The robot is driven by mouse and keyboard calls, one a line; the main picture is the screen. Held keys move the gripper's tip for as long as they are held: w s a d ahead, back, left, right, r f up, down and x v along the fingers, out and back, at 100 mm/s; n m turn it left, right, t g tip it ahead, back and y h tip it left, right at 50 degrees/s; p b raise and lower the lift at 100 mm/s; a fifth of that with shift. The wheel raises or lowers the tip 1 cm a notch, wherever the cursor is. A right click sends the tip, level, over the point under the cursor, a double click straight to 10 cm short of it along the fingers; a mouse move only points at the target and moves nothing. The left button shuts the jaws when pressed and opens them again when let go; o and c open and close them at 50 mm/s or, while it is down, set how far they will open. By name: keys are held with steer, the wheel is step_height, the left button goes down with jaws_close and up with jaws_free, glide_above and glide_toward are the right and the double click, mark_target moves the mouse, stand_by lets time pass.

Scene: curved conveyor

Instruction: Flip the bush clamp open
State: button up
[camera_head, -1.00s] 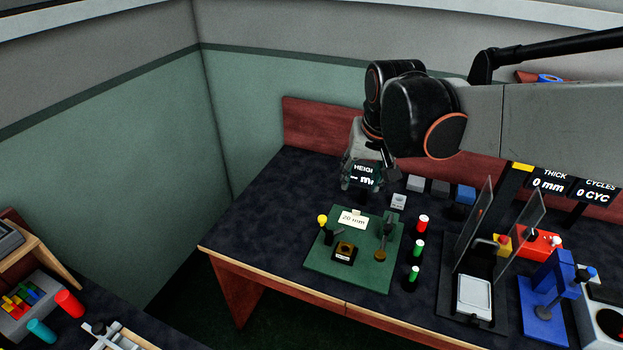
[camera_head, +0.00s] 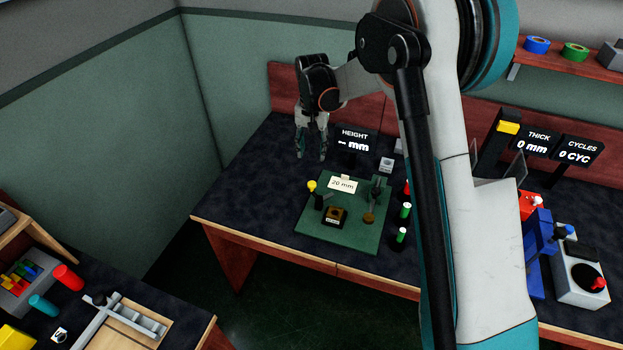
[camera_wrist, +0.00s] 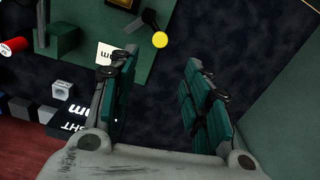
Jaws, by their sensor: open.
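A green base plate (camera_head: 352,240) lies on the dark table with a 20 mm card on it. At its left stands a small black lever with a yellow knob (camera_head: 311,186), which looks like the bush clamp. Beside it is a black block with a brass-coloured bush (camera_head: 336,212). In the wrist view, the yellow knob (camera_wrist: 160,40) and its black arm (camera_wrist: 148,19) show just beyond the fingertips. My gripper (camera_head: 311,158) is open and empty, pointing down over the table behind the plate, apart from the knob. Its two fingers (camera_wrist: 159,63) also show in the wrist view.
The HEIGHT display (camera_head: 354,140) stands just right of my gripper. A black post with a dark gold foot (camera_head: 369,217) is on the plate's right side. Red and green cylinders (camera_head: 404,211) stand right of the plate. Table left of the plate is clear.

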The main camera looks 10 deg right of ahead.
mark_target(312, 183)
step_height(312, 183, down, 14)
steer(key=b, duration=0.3)
steer(key=shift+b, duration=0.3)
jaws_close()
